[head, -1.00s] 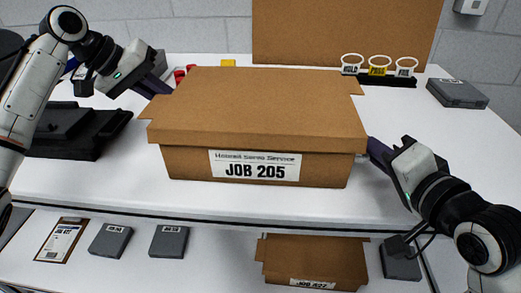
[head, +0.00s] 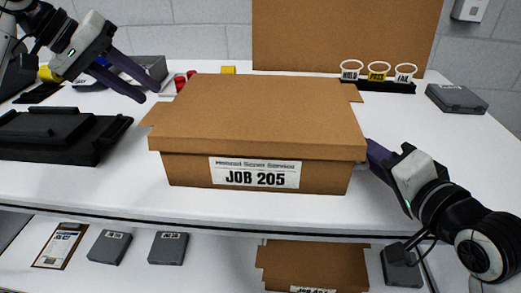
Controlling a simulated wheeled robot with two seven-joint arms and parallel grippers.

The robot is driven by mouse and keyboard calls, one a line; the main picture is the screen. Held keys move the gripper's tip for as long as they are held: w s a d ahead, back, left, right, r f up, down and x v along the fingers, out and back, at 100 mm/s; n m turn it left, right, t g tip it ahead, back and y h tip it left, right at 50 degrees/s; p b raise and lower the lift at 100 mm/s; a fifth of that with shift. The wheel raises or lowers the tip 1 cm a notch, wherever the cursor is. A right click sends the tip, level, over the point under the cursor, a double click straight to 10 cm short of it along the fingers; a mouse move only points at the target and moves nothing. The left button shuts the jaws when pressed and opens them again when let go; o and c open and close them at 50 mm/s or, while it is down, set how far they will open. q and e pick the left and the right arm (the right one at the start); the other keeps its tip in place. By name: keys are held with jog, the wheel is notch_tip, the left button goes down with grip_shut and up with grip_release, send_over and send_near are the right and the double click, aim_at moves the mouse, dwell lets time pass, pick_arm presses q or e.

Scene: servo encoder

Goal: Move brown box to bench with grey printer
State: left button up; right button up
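The brown box (head: 258,118) is a closed cardboard box labelled JOB 205. It sits on the white bench (head: 110,190). My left gripper (head: 142,90) is open and empty, above the bench and up-left of the box, apart from it. My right gripper (head: 370,153) is at the box's right side, its fingers partly hidden by the box edge, so I cannot tell whether it grips or only touches. No grey printer is clearly seen.
A black device (head: 55,135) lies left of the box. A lower shelf holds another brown box (head: 312,262) and grey cases (head: 168,248). The bench right of the box is mostly clear.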

jog(key=shift+r, duration=0.35)
pick_arm(q)
jog(key=v, duration=0.3)
jog(key=shift+a, duration=0.15)
pick_arm(e)
notch_tip(320, 180, up, 9)
jog(key=shift+r, duration=0.2)
jog(key=shift+f, duration=0.1)
